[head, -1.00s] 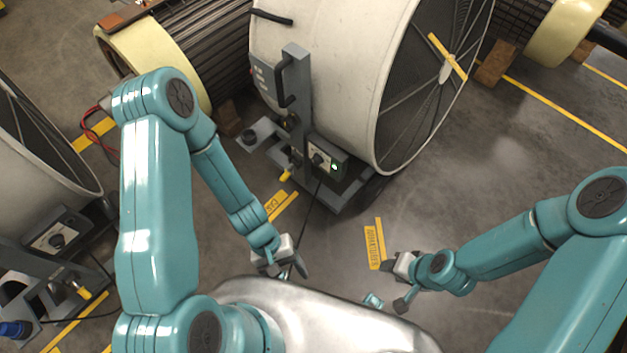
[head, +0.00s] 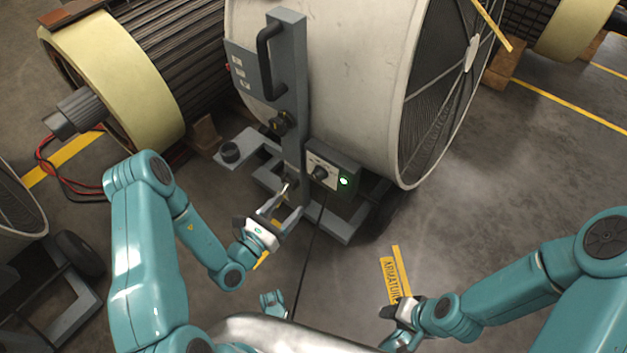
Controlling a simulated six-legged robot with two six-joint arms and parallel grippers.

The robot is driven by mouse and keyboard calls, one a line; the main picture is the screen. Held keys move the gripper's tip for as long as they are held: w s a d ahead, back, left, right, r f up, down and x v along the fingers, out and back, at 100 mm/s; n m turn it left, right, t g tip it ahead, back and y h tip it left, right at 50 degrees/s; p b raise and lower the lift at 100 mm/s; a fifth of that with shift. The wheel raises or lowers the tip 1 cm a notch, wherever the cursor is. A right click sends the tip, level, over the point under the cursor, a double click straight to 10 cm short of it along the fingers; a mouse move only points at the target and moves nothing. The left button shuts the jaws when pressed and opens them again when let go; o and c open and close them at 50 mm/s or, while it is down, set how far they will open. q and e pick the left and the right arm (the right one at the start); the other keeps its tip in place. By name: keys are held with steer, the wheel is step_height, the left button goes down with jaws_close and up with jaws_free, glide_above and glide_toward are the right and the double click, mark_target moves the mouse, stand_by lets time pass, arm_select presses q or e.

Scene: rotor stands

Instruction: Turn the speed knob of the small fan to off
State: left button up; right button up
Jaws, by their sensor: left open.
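A pale drum fan (head: 345,85) stands on a grey wheeled frame at the top centre. Low on its frame is a control box (head: 352,165) with a dark speed knob (head: 320,172) on a light plate and a lit green lamp (head: 344,182) to its right. I cannot read the knob's setting. My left gripper (head: 291,199) is open and empty, in front of the frame, lower left of the knob and apart from it. My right gripper (head: 384,328) looks open and empty, far below the box near my body.
A grey post (head: 290,90) with a handle and another dark knob (head: 280,124) rises left of the box. A second fan (head: 18,205) is cut off at the left. Open floor lies to the right.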

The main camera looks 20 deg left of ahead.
mark_target(315, 178)
arm_select(q)
steer(key=b+x, duration=0.2)
steer(key=x, duration=0.8)
steer(key=shift+w+d+f+b, duration=0.2)
steer(key=shift+w+d+b, duration=0.05)
steer(key=shift+b, duration=0.1)
steer(key=shift+w+d+r, duration=0.1)
steer(key=shift+w, duration=0.4)
steer(key=c, duration=1.1)
